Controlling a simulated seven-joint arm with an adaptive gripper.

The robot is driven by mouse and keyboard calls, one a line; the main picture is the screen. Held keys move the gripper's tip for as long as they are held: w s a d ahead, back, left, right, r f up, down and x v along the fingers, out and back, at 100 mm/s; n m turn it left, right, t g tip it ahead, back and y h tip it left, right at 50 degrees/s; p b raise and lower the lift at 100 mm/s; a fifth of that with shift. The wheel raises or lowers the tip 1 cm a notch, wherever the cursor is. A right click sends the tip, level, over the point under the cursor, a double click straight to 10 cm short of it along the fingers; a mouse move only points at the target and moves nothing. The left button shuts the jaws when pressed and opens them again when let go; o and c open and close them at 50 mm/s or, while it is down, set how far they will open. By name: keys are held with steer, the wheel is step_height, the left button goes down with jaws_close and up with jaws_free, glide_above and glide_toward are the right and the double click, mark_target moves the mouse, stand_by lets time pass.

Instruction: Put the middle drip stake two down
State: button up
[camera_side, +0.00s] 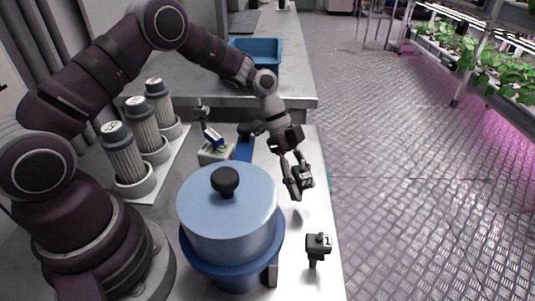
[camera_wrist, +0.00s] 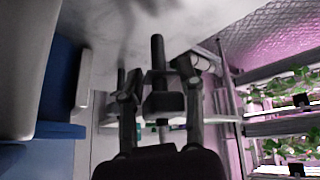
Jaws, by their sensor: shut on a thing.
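A dark drip stake (camera_side: 304,177) is held between the fingers of my gripper (camera_side: 297,182), above the right side of the bench. In the wrist view the held stake's blocky head (camera_wrist: 163,103) sits between the two fingers of my gripper (camera_wrist: 160,95), with its dark shaft pointing up in the picture. A second dark drip stake (camera_side: 318,243), with a small white number tag, stands upright near the front right of the bench. I cannot tell whether the held stake's tip touches anything.
A large blue lidded pot (camera_side: 232,215) with a black knob stands left of the gripper. A pale block (camera_side: 215,154) with a blue item on it is behind the pot. Several ribbed cylinders (camera_side: 125,158) stand at left. A blue tub (camera_side: 262,45) is at the back.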

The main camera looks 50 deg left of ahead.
steer(key=shift+f, duration=0.9)
steer(key=shift+f, duration=0.1)
steer(key=o, duration=0.8)
steer(key=v, duration=1.2)
steer(key=s+d+r+n+t+y, duration=0.2)
steer(key=s+r+n+y, duration=0.25)
steer(key=r+n, duration=0.25)
steer(key=s+a+r+n+t+y, duration=0.1)
steer(key=s+a+n+t+y, duration=0.1)
steer(key=s+n, duration=0.7)
steer(key=shift+s+a+r+t, duration=0.4)
steer(key=shift+s+a+t, duration=0.25)
steer(key=shift+a+t, duration=0.3)
